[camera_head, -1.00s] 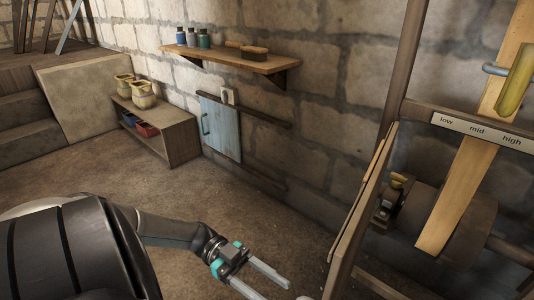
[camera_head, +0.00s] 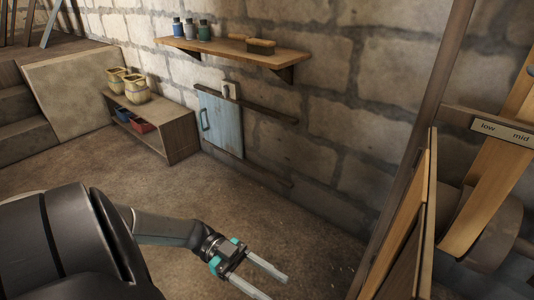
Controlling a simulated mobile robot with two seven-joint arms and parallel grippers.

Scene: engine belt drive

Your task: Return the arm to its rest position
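My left arm (camera_head: 165,229) comes in from the lower left and reaches over the dirt floor. Its gripper (camera_head: 268,284) is open, with two pale parallel fingers apart and nothing between them. It is clear of the wall and of the wooden frame. My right arm and its gripper are out of view.
The wooden machine frame (camera_head: 428,130) stands at the right, with a label plate (camera_head: 505,133) reading "low" and "mid", a belt (camera_head: 487,190) and a drum (camera_head: 495,235). A wall shelf (camera_head: 232,50), a blue panel (camera_head: 220,123) and a low bench (camera_head: 178,135) line the wall. The floor between is free.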

